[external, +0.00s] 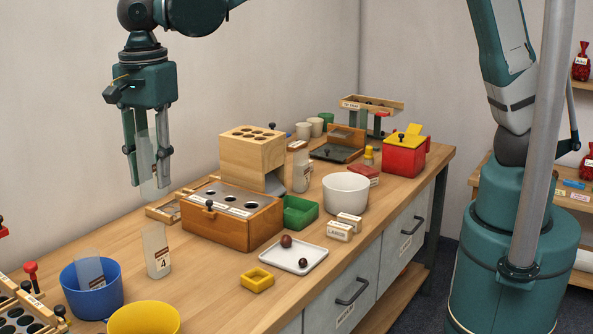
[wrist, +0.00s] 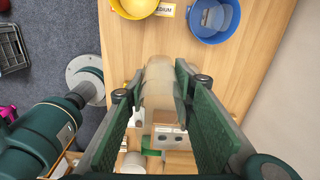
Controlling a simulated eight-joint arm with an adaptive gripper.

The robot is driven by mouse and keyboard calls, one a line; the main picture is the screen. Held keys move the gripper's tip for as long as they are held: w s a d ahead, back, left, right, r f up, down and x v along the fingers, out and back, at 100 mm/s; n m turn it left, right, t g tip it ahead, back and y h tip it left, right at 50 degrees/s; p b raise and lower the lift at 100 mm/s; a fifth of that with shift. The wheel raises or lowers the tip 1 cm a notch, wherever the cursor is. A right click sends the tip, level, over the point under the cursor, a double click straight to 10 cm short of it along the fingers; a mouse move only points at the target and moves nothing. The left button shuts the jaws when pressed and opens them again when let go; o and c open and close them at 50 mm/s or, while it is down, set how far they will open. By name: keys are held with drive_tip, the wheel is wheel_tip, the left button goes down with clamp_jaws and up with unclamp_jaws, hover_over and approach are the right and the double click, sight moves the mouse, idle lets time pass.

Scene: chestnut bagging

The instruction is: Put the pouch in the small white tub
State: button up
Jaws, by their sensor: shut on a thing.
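My gripper (external: 148,175) is high above the left part of the table, shut on a translucent pouch (external: 148,190) that hangs upright between its fingers. In the wrist view the pouch (wrist: 158,82) shows between the green finger pads of my gripper (wrist: 161,90). A round white tub (external: 345,193) stands on the table to the right of the wooden boxes, well away from the gripper. It looks empty, but its floor is partly hidden.
A blue tub (external: 91,291) with a clear pouch and a yellow tub (external: 144,319) stand at the front left. A pouch marked 4 (external: 156,252) stands nearby. A wooden box (external: 232,222), a tall wooden block (external: 249,160) and a green tray (external: 300,211) lie between gripper and white tub.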

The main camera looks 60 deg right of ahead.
sight(346, 186)
drive_tip(key=shift+w+d+r, duration=0.1)
drive_tip(key=shift+d+r, duration=0.1)
drive_tip(key=shift+r, duration=0.25)
drive_tip(key=shift+w+d+r, duration=0.1)
drive_tip(key=shift+d+r, duration=0.1)
drive_tip(key=shift+r, duration=0.25)
drive_tip(key=w+d+p, duration=0.1)
drive_tip(key=w+d, duration=0.2)
drive_tip(key=d, duration=1.4)
drive_tip(key=w+d+p, duration=0.2)
drive_tip(key=d, duration=1.4)
drive_tip(key=s+d+p, duration=0.1)
drive_tip(key=s+d, duration=0.1)
drive_tip(key=d, duration=0.7)
drive_tip(key=s+d, duration=0.3)
drive_tip(key=d, duration=0.5)
drive_tip(key=s+d+p, duration=0.2)
drive_tip(key=s+d, duration=0.7)
drive_tip(key=d, duration=0.4)
wheel_tip(346, 186, down, 11)
drive_tip(key=shift+w+m, duration=0.3)
drive_tip(key=shift+m, duration=0.1)
drive_tip(key=shift+d+f, duration=0.1)
drive_tip(key=shift+f, duration=0.1)
drive_tip(key=shift+f+b, duration=5.25)
drive_tip(key=shift+f, duration=2.5)
